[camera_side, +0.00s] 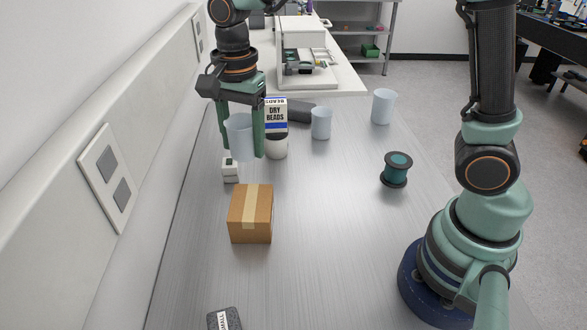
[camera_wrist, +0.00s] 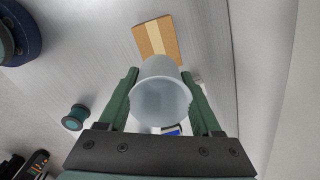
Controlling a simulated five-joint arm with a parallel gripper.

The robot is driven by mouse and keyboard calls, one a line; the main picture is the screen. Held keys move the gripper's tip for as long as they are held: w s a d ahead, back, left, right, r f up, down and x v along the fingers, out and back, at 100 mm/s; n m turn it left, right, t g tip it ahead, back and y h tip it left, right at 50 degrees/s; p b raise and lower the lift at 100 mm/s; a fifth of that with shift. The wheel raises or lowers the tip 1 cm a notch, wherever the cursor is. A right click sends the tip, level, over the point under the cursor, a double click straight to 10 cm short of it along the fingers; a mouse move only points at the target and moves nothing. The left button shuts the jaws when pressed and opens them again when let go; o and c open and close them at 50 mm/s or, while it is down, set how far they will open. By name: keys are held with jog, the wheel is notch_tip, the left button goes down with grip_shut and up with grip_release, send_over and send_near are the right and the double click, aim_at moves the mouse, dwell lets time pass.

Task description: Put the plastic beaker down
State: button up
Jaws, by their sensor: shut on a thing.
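The translucent plastic beaker (camera_side: 240,138) is upright between the two green fingers of my gripper (camera_side: 242,150) at the far left of the bench. My gripper is shut on it, one finger on each side. The wrist view looks down on the beaker (camera_wrist: 160,103), with its round mouth towards the camera and nothing clearly visible inside. The side view does not clearly show how far its base is from the bench top (camera_side: 320,220). Two similar pale beakers stand to the right, a nearer one (camera_side: 320,123) and a farther one (camera_side: 382,106).
A small white block (camera_side: 230,171) is just below the held beaker in the picture. A white cup (camera_side: 277,147) and a DRY BEADS pack (camera_side: 276,113) are close on the right. A cardboard box (camera_side: 250,214) lies nearer, a teal spool (camera_side: 396,168) to the right. The middle is clear.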

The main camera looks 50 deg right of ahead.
aim_at(251, 201)
notch_tip(251, 201, down, 12)
jog(key=shift+r, duration=0.1)
dwell(0.4)
jog(key=o, duration=1.3)
jog(key=shift+f, duration=0.2)
jog(key=shift+r, duration=0.15)
